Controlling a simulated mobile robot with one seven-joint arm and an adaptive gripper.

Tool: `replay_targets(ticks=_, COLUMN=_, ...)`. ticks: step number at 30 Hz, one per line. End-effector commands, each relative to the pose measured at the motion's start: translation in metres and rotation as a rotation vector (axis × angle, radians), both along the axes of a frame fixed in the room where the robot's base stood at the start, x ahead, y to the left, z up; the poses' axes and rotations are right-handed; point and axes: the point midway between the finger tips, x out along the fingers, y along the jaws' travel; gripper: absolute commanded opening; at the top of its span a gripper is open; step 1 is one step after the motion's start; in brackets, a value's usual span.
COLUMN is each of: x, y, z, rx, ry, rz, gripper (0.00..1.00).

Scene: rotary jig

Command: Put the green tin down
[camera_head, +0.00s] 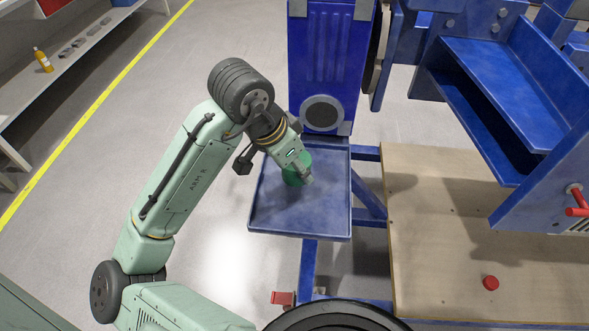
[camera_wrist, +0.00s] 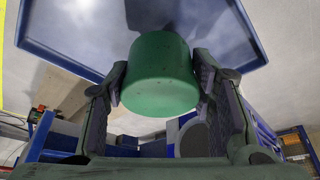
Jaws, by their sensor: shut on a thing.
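The green tin (camera_head: 292,177) is in my gripper (camera_head: 300,174), over the blue tray (camera_head: 325,219) in the head view. The gripper's links hide part of the tin there. In the wrist view the tin (camera_wrist: 160,72) sits between both fingers, which are shut on its sides. The blue tray (camera_wrist: 62,57) shows behind the tin in that view. I cannot tell whether the tin touches the tray. The visible part of the tray is bare.
A blue machine column (camera_head: 328,60) with a round dark port stands behind the tray. A wooden tabletop (camera_head: 440,230) with a red button (camera_head: 490,283) lies to the right, under a blue angled fixture (camera_head: 515,90). A shelf with a yellow bottle (camera_head: 43,60) stands far left.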

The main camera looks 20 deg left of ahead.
Motion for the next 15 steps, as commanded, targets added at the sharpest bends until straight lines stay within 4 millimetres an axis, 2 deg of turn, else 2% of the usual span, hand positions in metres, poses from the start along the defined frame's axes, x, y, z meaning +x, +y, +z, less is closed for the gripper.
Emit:
replay_targets(ticks=6, x=-0.001, y=0.000, z=-0.027, rx=-0.002, ry=0.001, rz=0.002, gripper=0.17)
replay_targets(ticks=15, x=-0.001, y=0.000, z=-0.030, rx=-0.001, ry=-0.001, rz=0.001, gripper=0.17)
